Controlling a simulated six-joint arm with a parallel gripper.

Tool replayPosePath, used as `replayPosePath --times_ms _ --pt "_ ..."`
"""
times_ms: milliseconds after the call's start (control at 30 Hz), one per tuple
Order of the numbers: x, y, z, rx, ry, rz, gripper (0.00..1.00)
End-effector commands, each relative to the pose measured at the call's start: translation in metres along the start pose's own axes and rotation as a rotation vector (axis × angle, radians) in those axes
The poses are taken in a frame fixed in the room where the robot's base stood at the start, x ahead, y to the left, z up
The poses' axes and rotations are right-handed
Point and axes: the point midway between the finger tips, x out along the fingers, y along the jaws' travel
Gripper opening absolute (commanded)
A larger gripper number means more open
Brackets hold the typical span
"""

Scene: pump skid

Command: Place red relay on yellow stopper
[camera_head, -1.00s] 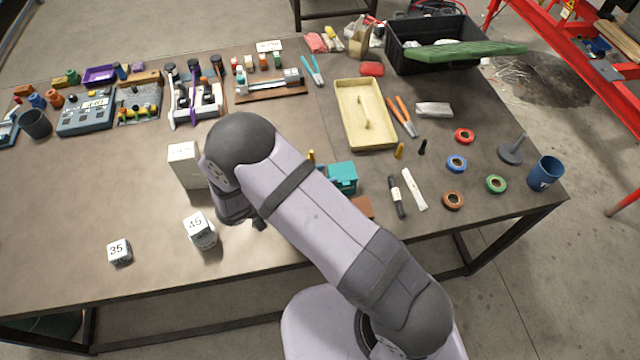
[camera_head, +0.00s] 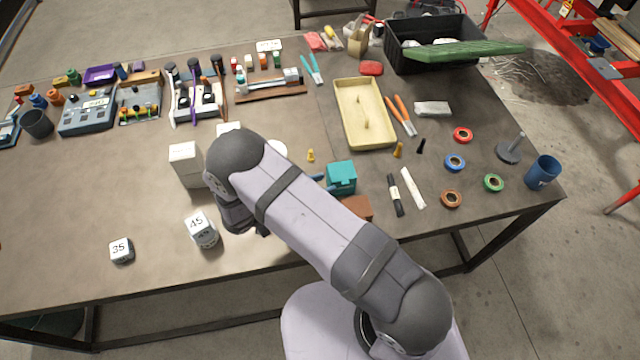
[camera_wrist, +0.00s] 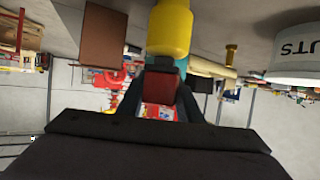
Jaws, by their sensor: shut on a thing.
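My gripper (camera_wrist: 160,97) is shut on the red relay (camera_wrist: 160,88), which sits between its dark fingers. In the wrist view, which looks upside down, a large yellow stopper (camera_wrist: 169,30) shows just past the relay. I cannot tell whether the two touch.
A teal box (camera_head: 341,177) and a brown block (camera_head: 357,207) stand right of my arm. A white container (camera_wrist: 297,52) with lettering is close on the right in the wrist view. White blocks (camera_head: 201,229) stand to the left. The table's front left is mostly clear.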

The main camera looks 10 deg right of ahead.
Motion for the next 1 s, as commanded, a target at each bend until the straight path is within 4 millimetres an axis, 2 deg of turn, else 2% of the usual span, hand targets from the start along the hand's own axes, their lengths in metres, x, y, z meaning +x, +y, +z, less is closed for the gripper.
replayPosePath --times_ms 167,200,267,700,867,1000 --pt "0.002 0.0 0.004 0.0 0.0 0.0 0.1" --pt "0.001 0.0 0.003 0.0 0.0 0.0 0.39" --pt "0.001 0.0 0.003 0.0 0.0 0.0 0.52" --pt "-0.002 0.0 -0.001 0.0 0.0 -0.001 0.52" --pt "-0.02 -0.001 0.003 0.001 -0.001 -0.004 0.52" --pt "-0.044 -0.002 0.004 0.002 -0.002 -0.006 0.52"
